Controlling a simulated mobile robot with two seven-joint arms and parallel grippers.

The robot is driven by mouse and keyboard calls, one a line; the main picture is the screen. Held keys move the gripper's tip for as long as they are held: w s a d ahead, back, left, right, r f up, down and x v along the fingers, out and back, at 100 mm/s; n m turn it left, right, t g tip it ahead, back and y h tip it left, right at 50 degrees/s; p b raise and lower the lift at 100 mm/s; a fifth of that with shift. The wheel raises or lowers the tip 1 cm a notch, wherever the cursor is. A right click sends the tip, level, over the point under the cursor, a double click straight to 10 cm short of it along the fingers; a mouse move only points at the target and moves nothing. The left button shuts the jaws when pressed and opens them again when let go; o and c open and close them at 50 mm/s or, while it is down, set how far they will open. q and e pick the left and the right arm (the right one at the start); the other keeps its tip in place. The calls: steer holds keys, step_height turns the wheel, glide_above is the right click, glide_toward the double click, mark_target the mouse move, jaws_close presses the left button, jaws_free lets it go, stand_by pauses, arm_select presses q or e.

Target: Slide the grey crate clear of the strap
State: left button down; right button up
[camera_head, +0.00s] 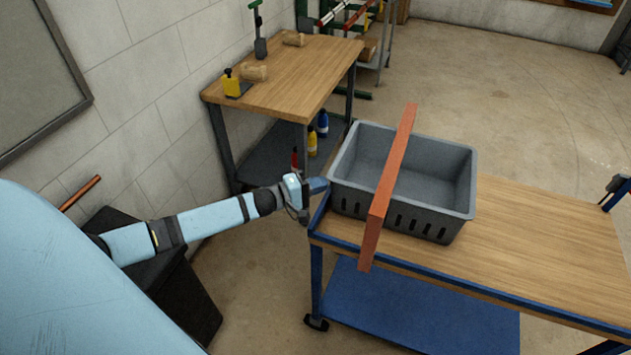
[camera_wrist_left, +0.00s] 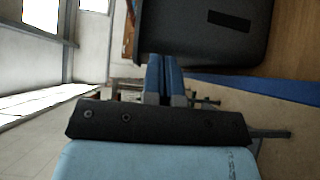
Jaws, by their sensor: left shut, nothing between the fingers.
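The grey crate (camera_head: 425,217) stands upright on the left end of the wood-topped cart (camera_head: 540,235). It looks empty, with slots in its near wall. The orange-red strap (camera_head: 390,178) runs across the crate's top from the far side to the near side and sticks out past both rims. My left gripper (camera_head: 318,186) is at the crate's left wall, by the cart's left edge. Its blue fingers (camera_wrist_left: 164,80) are shut and empty, their tips close to the crate's dark wall (camera_wrist_left: 200,32) in the left wrist view. I cannot tell whether they touch. My right gripper is not in view.
The cart top right of the crate is clear. A blue and black part (camera_head: 616,190) stands at the cart's right edge. A wooden workbench (camera_head: 300,75) with a yellow item (camera_head: 231,83) stands behind left. A black bin (camera_head: 180,300) is below my left arm.

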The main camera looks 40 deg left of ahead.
mark_target(343, 187)
arm_select(q)
steer(key=d, duration=0.1)
steer(key=d+p, duration=0.1)
steer(key=d, duration=0.1)
steer(key=w+d+p, duration=0.1)
steer(key=d, duration=0.1)
steer(key=shift+w+r, duration=0.1)
steer(key=shift+r, duration=0.15)
steer(key=w+d, duration=0.2)
steer(key=d, duration=0.7)
steer(key=shift+f, duration=0.25)
